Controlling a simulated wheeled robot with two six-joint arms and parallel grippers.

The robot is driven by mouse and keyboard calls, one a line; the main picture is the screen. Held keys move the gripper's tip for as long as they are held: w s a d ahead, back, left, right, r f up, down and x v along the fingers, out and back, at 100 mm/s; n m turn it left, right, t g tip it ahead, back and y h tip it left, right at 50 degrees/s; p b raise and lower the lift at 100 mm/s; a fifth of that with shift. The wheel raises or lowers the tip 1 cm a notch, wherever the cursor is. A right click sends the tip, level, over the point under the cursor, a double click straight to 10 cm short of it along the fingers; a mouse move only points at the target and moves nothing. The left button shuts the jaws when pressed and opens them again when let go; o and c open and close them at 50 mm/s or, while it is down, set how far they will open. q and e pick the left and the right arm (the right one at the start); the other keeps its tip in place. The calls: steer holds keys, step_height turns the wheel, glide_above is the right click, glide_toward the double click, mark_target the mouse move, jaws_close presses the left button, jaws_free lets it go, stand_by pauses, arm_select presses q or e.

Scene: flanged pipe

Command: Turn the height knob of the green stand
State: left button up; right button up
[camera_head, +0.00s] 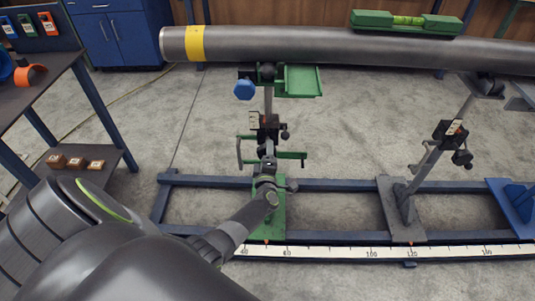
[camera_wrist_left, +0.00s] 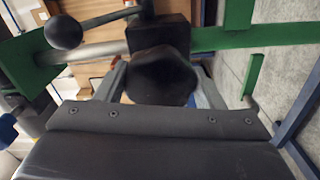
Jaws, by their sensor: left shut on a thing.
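The green stand (camera_head: 275,224) stands on the blue rail frame under the left part of the pipe, with a green bracket (camera_head: 303,82) at its top. My left gripper (camera_head: 268,165) is at the stand's post, above the green base. In the left wrist view, a dark lobed knob (camera_wrist_left: 162,78) sits between my left gripper's two fingers (camera_wrist_left: 163,85), and the gripper is shut on it. The knob is mostly hidden by the gripper in the head view. My right gripper is not in view.
The grey pipe (camera_head: 330,47) with a yellow band lies across the top, carrying a green level (camera_head: 405,21). A blue knob (camera_head: 244,89) juts out near the bracket. A grey stand (camera_head: 400,210) is to the right. A scale strip (camera_head: 330,252) runs along the front rail.

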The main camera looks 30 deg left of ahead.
arm_select(q)
steer(key=o, duration=1)
steer(key=p+v, duration=0.1)
steer(key=v, duration=1.6)
steer(key=shift+s, duration=0.2)
